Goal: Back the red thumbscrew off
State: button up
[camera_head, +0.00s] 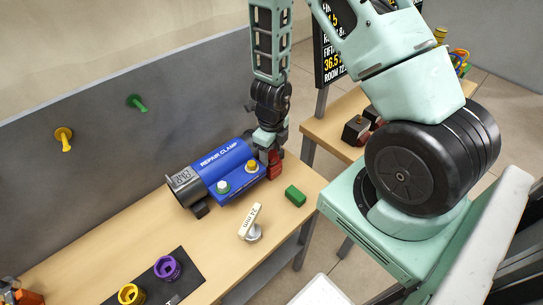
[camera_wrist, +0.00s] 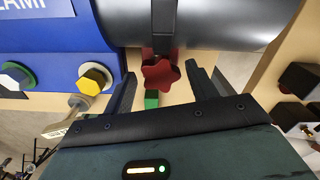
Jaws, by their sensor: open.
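In the wrist view, the red thumbscrew (camera_wrist: 161,74) is a star-shaped knob just under the dark pipe (camera_wrist: 215,22), on a dark strap. My gripper (camera_wrist: 160,78) is open, with one finger on each side of the knob. A gap shows between each finger and the knob, so they look apart from it. In the head view, my gripper (camera_head: 270,143) points down at the right end of the pipe. Red parts show below it, but the knob is not clear there.
A blue repair clamp (camera_head: 223,163) with a green-ringed nut and a yellow nut wraps the pipe. A green block (camera_head: 295,195) and a 24 mm tool (camera_head: 250,219) lie nearby on the bench. Purple (camera_head: 167,267) and yellow (camera_head: 131,294) sockets stand on a dark mat.

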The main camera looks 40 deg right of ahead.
aim_at(271, 154)
jog(key=shift+r+p, duration=2.9)
jog(key=shift+r, duration=0.1)
jog(key=shift+r+p, duration=0.3)
jog(key=shift+r, duration=0.2)
notch_tip(271, 154, up, 16)
jog(key=p, duration=0.6)
jog(key=shift+r, duration=0.25)
